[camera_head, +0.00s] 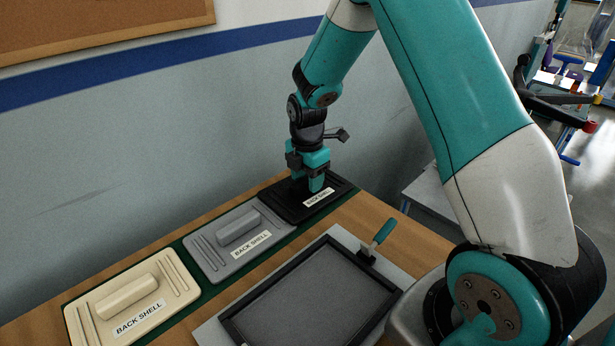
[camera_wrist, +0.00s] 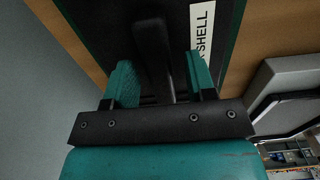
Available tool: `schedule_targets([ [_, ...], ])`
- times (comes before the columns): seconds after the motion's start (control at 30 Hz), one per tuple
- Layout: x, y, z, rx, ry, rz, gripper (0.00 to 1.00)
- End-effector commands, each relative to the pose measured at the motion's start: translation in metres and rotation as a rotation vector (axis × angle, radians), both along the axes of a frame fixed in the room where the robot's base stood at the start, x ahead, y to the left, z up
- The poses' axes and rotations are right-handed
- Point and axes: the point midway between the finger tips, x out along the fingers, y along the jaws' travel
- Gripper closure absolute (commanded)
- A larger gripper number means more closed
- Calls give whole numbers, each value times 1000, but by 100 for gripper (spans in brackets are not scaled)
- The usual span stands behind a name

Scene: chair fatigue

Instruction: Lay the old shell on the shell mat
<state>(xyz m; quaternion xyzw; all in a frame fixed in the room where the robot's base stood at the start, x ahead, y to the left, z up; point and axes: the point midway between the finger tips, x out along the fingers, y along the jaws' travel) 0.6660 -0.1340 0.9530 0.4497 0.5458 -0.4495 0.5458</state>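A black shell (camera_head: 282,208) labelled "BACK SHELL" lies flat at the far right end of a green mat (camera_head: 208,293). Its raised grip bar (camera_wrist: 152,45) shows in the wrist view. My gripper (camera_head: 308,186) is lowered over the black shell, its fingers on either side of the bar. In the wrist view the fingers (camera_wrist: 163,78) stand apart, with a gap visible beside the bar. A grey shell (camera_head: 220,262) and a beige shell (camera_head: 100,305) lie on the same mat to the left. The frames do not show which shell is the old one.
A black-framed grey panel (camera_head: 315,300) with a teal-handled lever (camera_head: 383,232) sits on the wooden table (camera_head: 365,215) in front of the shells. A wall stands close behind. A chair base (camera_head: 555,100) is at the far right.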

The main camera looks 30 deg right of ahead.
Motion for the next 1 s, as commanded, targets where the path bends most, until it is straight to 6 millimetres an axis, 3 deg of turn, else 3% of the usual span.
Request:
schedule_targets([
  [0.17,0,0,2,0,-1,0,49],
  [0.33,1,0,20,0,-5,0,49],
  [0.7,1,0,100,-1,-6,0,49],
  [1.0,-3,4,134,4,-4,-15,49],
])
